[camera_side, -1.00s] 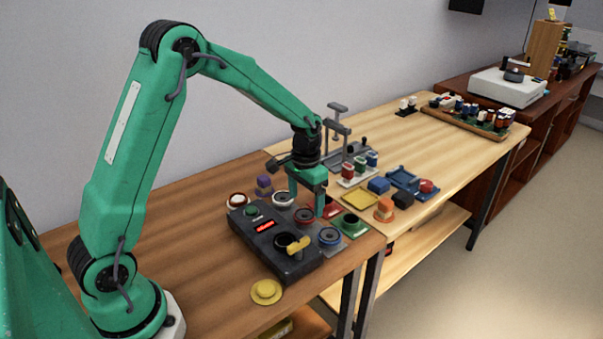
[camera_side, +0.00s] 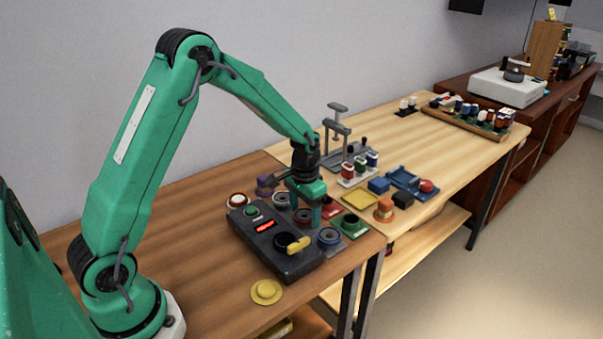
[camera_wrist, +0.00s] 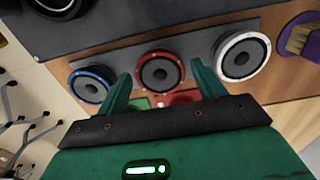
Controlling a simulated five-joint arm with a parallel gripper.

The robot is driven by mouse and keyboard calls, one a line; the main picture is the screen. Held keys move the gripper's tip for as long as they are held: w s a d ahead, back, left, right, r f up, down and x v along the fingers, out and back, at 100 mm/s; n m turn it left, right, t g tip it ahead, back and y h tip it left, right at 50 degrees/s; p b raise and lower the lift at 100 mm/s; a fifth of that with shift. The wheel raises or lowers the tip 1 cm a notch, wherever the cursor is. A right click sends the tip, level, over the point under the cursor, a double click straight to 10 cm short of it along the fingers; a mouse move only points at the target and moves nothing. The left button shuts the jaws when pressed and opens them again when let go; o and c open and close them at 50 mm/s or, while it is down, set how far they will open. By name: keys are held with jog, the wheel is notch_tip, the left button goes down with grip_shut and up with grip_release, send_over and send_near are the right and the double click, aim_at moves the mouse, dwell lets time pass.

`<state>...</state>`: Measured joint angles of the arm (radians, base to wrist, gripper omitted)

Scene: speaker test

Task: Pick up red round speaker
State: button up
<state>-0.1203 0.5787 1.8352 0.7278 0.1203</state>
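The red round speaker (camera_wrist: 160,71), with a red rim and a dark cone, sits in the grey strip between two other speakers. My gripper (camera_wrist: 160,78) is open, with one green finger towards each side of the red speaker in the wrist view. Nothing is held. In the side view the red speaker (camera_side: 303,217) is partly hidden by my gripper (camera_side: 304,207), which is low over it. Whether the fingers touch the speaker cannot be told.
A blue-rimmed speaker (camera_wrist: 91,85) and a white-rimmed speaker (camera_wrist: 241,57) flank it closely. A dark test box (camera_side: 272,252) with a red display stands beside the strip. A yellow round piece (camera_side: 266,291) lies near the table's front. A purple piece (camera_side: 265,184) is behind.

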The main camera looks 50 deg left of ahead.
aim_at(305, 214)
jog(key=c, duration=0.7)
jog(key=shift+o, duration=0.2)
jog(key=shift+r, duration=0.1)
jog(key=shift+r, duration=0.35)
notch_tip(305, 214, up, 3)
jog(key=shift+r, duration=0.1)
jog(key=s+d+r, duration=0.4)
jog(key=d+r, duration=0.3)
jog(key=d, duration=0.3)
jog(key=shift+s+d, duration=0.35)
jog(key=shift+s, duration=0.05)
jog(key=s+a+r, duration=0.1)
jog(key=s+a, duration=0.4)
jog(key=shift+s+r, duration=0.15)
jog(key=shift+s, duration=0.2)
